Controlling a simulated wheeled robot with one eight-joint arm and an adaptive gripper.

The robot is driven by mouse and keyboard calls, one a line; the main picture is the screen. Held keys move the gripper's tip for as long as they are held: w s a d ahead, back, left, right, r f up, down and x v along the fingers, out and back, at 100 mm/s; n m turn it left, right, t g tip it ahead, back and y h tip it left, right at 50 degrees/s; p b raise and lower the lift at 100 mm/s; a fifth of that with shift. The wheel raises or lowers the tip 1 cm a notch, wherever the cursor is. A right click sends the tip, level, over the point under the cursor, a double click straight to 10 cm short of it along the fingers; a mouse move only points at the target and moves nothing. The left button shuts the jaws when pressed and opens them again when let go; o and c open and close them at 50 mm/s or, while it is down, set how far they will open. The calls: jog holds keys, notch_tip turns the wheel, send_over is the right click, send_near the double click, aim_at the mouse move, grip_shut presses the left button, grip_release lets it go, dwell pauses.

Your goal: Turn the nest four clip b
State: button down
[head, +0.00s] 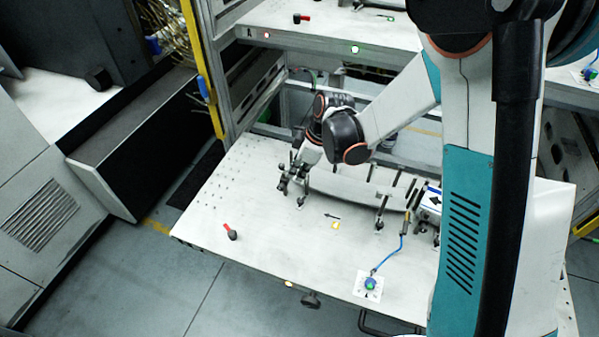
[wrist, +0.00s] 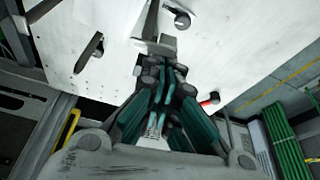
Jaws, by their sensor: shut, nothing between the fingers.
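My gripper (head: 285,188) is low over the left end of a pale curved magazine piece (head: 352,192) on the white table. In the wrist view my gripper (wrist: 168,72) has its fingers together with nothing visible between them. A dark upright post or clip (head: 303,190) stands right beside the fingers; I cannot tell whether they touch. Another upright clip (head: 380,212) stands farther right along the piece. In the wrist view a dark clip-like part (wrist: 88,54) lies left of the fingers. I cannot tell which part is nest four clip b.
A red-handled lever (head: 230,232) stands on the table's left part, with clear tabletop around it. A green-topped knob with a blue cable (head: 370,284) is at the front right. A yellow piece (head: 335,225) lies mid-table. A shelf (head: 320,30) overhangs behind.

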jog(key=d+n+g, duration=0.1)
jog(key=n, duration=0.1)
jog(key=s+d+n+b, duration=0.1)
jog(key=n, duration=0.2)
jog(key=d+n+g+b, duration=0.1)
jog(key=n, duration=0.1)
jog(key=shift+s+n+g, duration=0.3)
jog(key=shift+s, duration=0.1)
jog(key=shift+d, duration=0.35)
dwell(0.7)
jog(key=shift+s, duration=0.1)
jog(key=s+v, duration=0.1)
jog(key=v, duration=1.1)
jog(key=shift+s+b, duration=0.15)
jog(key=shift+b, duration=0.15)
